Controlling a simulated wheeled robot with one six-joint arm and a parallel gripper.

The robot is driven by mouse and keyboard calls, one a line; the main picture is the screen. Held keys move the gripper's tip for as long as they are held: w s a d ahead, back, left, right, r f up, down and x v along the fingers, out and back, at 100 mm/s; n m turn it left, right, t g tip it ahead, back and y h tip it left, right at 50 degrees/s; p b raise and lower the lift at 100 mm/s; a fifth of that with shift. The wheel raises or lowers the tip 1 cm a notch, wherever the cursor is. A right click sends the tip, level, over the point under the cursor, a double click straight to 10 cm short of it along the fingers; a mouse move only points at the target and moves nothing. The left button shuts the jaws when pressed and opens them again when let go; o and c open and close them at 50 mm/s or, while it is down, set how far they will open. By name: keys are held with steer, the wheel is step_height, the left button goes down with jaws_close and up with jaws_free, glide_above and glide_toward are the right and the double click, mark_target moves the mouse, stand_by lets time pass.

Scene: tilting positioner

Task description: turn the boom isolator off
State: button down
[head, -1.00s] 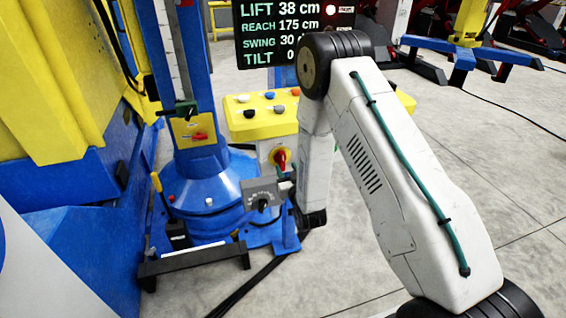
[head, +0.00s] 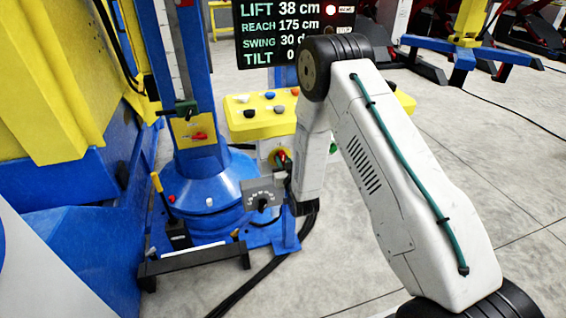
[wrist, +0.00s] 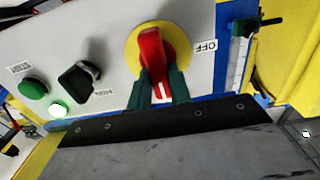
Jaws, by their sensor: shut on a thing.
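The boom isolator is a red rotary handle (wrist: 152,55) on a round yellow plate (wrist: 134,50), set in a light grey panel in the wrist view. An OFF label (wrist: 205,46) is beside the plate on the right. My gripper (wrist: 160,88) has its two dark green fingers on either side of the red handle and is shut on it. The handle's white-marked end points down toward my wrist, not at the OFF label. In the head view, the yellow plate (head: 274,157) shows only partly behind my arm, and my fingers are mostly hidden there.
Beside the isolator are a black selector knob (wrist: 78,82), a green button (wrist: 33,87) and a lit green lamp (wrist: 58,108). A yellow button console (head: 262,112) is above.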

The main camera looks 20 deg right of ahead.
steer(key=shift+n, duration=0.4)
steer(key=shift+a+f+n, duration=0.2)
steer(key=shift+n, duration=2.65)
steer(key=shift+a+f+n, duration=0.2)
steer(key=shift+f+n, duration=0.05)
steer(key=shift+n, duration=2.65)
steer(key=shift+a+f+n, duration=0.2)
steer(key=shift+n, duration=2.65)
steer(key=c, duration=1.3)
jaws_free()
